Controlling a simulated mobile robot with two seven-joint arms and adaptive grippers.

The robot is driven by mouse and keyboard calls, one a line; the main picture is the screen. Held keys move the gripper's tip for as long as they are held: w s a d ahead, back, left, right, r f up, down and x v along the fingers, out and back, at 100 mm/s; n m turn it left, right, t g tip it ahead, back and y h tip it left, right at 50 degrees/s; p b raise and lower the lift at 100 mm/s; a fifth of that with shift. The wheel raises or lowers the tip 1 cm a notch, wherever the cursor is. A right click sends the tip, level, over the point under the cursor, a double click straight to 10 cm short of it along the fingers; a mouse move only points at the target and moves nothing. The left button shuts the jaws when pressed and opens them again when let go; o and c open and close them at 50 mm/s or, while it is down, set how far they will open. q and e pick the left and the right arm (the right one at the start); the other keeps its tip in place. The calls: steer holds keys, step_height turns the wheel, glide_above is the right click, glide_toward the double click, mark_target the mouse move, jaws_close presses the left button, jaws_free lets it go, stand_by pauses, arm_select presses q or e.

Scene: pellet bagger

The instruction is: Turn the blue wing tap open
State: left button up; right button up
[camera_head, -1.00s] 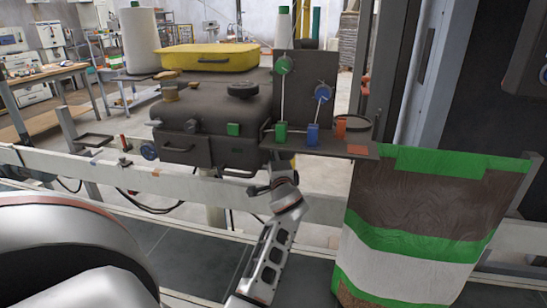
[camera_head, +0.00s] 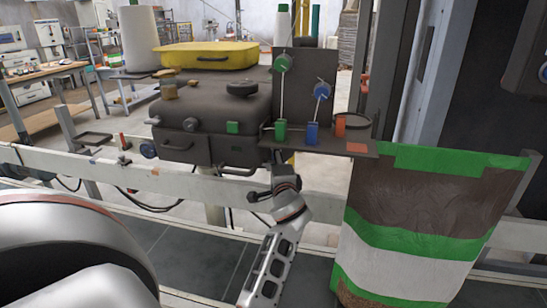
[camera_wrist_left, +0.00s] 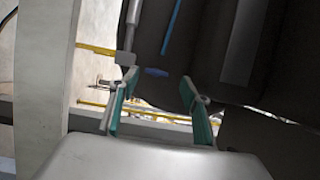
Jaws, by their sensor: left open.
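A small blue piece (camera_wrist_left: 157,72), which looks like the blue wing tap, shows in the left wrist view against the dark underside of a machine. It lies just beyond and between the fingertips of my left gripper (camera_wrist_left: 155,86). The teal-lined fingers stand apart on either side with nothing between them, and I see no contact with the blue piece. In the head view my left arm rises in the middle to below the machine's shelf (camera_head: 345,148); its fingertips are hard to make out there. I cannot pick out the tap in the head view. My right gripper is not in view.
The dark machine (camera_head: 215,107) carries a yellow tray (camera_head: 207,56). Green, blue (camera_head: 312,133) and orange blocks stand on its shelf. A pale rail (camera_head: 185,184) runs across below. A large striped bag (camera_head: 410,235) hangs at right.

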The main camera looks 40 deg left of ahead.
arm_select(q)
steer(key=shift+s+d+f, duration=0.25)
steer(key=shift+s+d, duration=0.5)
steer(key=shift+s+d+f, duration=0.25)
steer(key=shift+s+d, duration=0.45)
steer(key=shift+d, duration=0.05)
steer(key=x, duration=0.8)
steer(key=shift+d+r, duration=0.1)
steer(key=shift+d, duration=0.05)
